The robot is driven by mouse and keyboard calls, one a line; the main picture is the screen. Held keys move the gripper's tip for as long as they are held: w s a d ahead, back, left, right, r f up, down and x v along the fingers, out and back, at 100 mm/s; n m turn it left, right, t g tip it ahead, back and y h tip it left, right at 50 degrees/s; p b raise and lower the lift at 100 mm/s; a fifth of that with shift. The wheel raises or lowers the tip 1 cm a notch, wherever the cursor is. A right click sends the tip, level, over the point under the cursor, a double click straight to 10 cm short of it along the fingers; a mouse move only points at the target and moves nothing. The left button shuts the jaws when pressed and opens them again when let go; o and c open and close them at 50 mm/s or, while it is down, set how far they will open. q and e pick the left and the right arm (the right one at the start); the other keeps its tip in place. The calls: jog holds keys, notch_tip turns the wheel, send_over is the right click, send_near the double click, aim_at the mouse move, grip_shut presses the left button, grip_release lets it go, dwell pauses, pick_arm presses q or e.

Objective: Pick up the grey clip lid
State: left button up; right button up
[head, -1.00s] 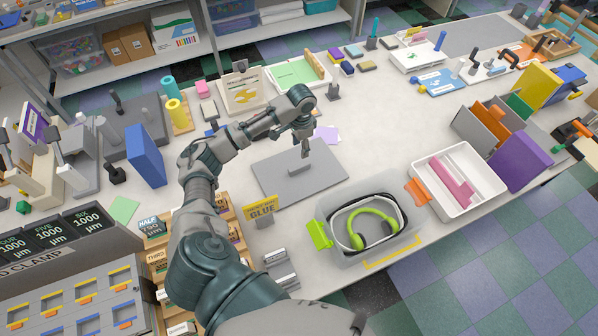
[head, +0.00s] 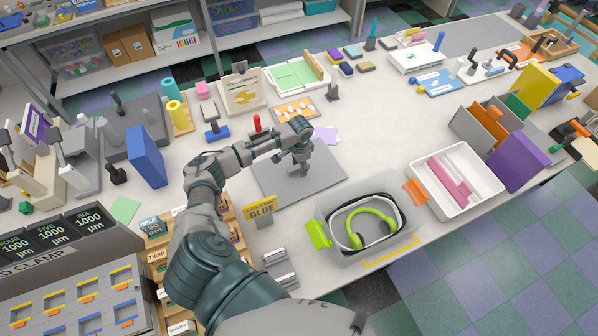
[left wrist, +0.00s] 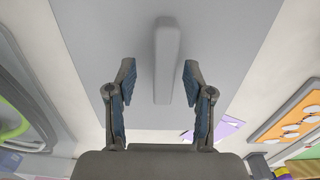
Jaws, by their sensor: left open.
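The grey clip lid (head: 320,182) lies flat on the white table, a rectangular plate with a raised bar handle in the middle. In the left wrist view the lid (left wrist: 100,30) fills the upper middle, and its bar handle (left wrist: 166,50) shows between my fingers. My left gripper (head: 303,170) is over the lid's middle and hides the handle in the head view. In the left wrist view my left gripper (left wrist: 159,72) is open, one finger on each side of the handle with gaps. Whether the fingertips touch the lid is unclear. My right gripper is not in view.
A clear bin (head: 380,259) with green headphones (head: 366,238) stands in front of the lid to the right. A yellow glue sign (head: 260,208) stands close to the lid's left front corner. Beyond the lid are an orange tray (head: 296,110) and a purple note (head: 327,134).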

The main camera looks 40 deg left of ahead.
aim_at(298, 166)
pick_arm(q)
jog(key=shift+c, duration=1)
grip_shut()
jog(key=shift+a, duration=0.3)
jog(key=shift+s+a+f, duration=0.1)
jog(key=shift+a+r, duration=0.1)
jog(key=shift+r, duration=0.2)
notch_tip(298, 166, up, 10)
jog(key=shift+d+f, duration=0.2)
jog(key=shift+f, duration=0.05)
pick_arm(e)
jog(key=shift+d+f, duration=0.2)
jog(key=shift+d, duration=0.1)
